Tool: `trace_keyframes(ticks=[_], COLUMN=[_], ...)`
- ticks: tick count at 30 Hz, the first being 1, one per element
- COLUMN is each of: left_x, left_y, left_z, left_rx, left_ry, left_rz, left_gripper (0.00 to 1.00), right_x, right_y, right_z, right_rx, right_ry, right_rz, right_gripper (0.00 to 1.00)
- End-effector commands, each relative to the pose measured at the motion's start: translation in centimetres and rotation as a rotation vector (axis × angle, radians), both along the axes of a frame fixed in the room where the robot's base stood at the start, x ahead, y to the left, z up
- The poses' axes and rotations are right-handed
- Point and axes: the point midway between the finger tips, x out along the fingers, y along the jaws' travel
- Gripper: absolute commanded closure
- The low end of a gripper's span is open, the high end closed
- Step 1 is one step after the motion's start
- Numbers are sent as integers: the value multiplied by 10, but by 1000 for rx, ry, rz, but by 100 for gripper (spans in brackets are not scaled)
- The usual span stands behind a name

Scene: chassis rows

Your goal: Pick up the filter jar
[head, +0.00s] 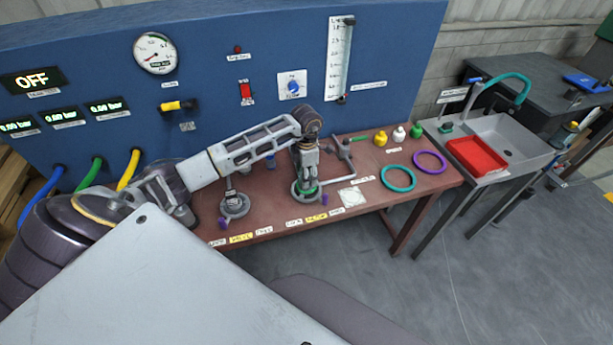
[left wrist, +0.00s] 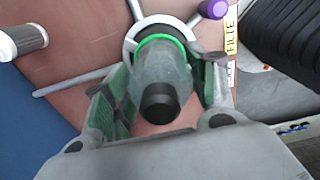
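The filter jar (left wrist: 158,82) is a clear, smoky cylinder with a green ring (left wrist: 160,40) and a dark end cap, seated in a round metal fitting on the brown bench. In the head view my left gripper (head: 306,172) points down over this fitting, and only a green rim (head: 305,190) shows below it. In the left wrist view my left gripper (left wrist: 162,90) has one finger on each side of the jar. A narrow gap seems to show on the right; contact on the left is unclear. My right gripper is not in view.
A second metal fitting (head: 233,205) stands on the bench to the left. A sink with a red tray (head: 476,156) is beyond. A blue gauge panel (head: 215,85) stands behind.

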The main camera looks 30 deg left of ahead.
Motion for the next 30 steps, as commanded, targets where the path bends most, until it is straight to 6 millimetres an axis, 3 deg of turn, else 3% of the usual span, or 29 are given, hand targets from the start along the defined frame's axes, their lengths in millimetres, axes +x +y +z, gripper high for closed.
trace_keyframes(ticks=[14,20,30], left_x=[1,1,1], left_y=[0,1,0], left_z=[6,25,72], left_rx=[0,2,1], left_ry=[-1,-4,-3], left_rz=[0,-1,0], left_gripper=[69,69,69], right_x=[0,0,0], right_y=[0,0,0], right_z=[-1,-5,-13], right_rx=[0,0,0], right_ry=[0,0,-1], right_rz=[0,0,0], right_gripper=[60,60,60])
